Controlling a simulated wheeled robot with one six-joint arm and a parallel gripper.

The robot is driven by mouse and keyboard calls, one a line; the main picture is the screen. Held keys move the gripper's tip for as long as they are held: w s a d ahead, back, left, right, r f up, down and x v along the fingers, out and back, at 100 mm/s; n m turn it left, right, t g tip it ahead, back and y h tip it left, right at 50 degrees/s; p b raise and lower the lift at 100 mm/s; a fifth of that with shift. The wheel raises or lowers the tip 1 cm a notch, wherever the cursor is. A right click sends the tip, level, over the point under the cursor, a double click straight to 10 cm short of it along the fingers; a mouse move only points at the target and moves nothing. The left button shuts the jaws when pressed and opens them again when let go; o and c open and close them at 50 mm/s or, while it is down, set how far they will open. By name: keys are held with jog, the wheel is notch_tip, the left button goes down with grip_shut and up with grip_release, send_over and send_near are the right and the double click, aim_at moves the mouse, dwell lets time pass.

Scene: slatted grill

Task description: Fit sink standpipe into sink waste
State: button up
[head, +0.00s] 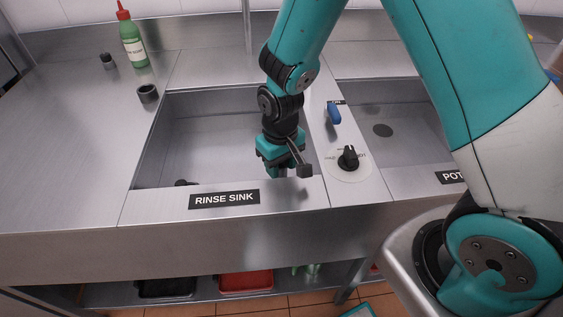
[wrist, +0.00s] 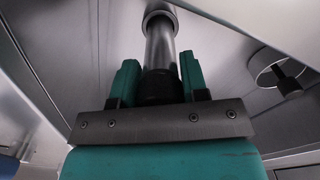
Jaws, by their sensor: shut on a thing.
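My gripper (head: 279,168) points down inside the rinse sink, near its front right. In the wrist view its two teal fingers (wrist: 160,85) are shut on the black end of the standpipe (wrist: 159,48). The standpipe's bare metal tube runs straight away from the fingers to a wider metal ring at the top edge of that view. Whether the tube touches or enters that ring I cannot tell. The head view does not clearly show the standpipe, as gripper and sink rim cover it. I cannot pick out the sink waste for certain.
The rinse sink (head: 205,140) has a raised front rim. A small dark piece (head: 183,183) sits at its front left.

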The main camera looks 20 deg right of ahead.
jog(key=shift+f, duration=0.25)
jog(key=o, duration=1.1)
notch_tip(320, 180, up, 18)
jog(key=shift+f, duration=0.25)
jog(key=s+a+r+n+y, duration=0.2)
jog(key=s+r, duration=0.1)
jog(key=s, duration=0.6)
jog(key=s+a+r+n+y, duration=0.2)
jog(key=s+r, duration=0.2)
jog(key=s, duration=0.5)
jog(key=shift+s+a+n+p, duration=0.2)
jog(key=shift+n+p, duration=0.1)
jog(key=shift+p, duration=0.15)
